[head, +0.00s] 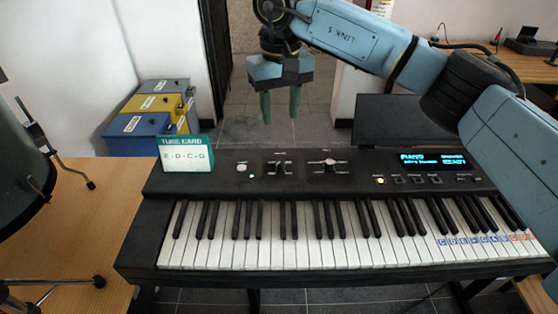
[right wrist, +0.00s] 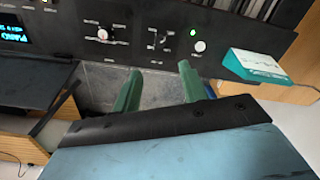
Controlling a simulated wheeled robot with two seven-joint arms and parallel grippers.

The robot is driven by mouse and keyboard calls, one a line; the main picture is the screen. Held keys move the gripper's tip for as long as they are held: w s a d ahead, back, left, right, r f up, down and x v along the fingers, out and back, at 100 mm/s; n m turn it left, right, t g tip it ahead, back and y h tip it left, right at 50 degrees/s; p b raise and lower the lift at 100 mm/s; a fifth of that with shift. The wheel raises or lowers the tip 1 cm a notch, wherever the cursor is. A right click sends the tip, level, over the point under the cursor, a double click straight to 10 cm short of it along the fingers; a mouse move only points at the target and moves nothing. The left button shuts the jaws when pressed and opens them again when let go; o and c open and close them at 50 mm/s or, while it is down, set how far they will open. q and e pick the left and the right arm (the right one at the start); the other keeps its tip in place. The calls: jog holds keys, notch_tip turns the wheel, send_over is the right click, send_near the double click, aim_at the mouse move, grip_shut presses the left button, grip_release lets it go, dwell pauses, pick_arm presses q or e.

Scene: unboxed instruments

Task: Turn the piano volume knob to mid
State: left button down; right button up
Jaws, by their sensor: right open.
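The black piano (head: 215,182) stands across the middle of the head view, its control panel behind the keys. A small dial knob with a pale centre (head: 328,165) sits on the panel. It also shows in the right wrist view (right wrist: 103,33), with marks around it. Its label is too small to read, and I cannot tell its exact setting. My right gripper (head: 280,112) is open and empty, its green fingers pointing down beyond the panel's far edge, apart from the knob. In the right wrist view the fingers (right wrist: 160,72) show against the floor. My left gripper is not in view.
A black lever-like control (head: 281,167) and a white button (head: 242,167) beside a green light share the panel. A tune card (head: 187,156) stands at its left end, a lit display (head: 432,159) at right. Coloured boxes (head: 140,125) stand behind left.

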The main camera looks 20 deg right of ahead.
aim_at(280, 162)
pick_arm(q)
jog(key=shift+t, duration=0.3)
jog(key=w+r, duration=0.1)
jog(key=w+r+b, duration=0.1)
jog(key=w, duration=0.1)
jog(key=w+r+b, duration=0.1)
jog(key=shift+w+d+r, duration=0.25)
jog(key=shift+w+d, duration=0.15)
pick_arm(e)
notch_tip(280, 162, down, 13)
jog(key=shift+r, duration=0.1)
grip_shut()
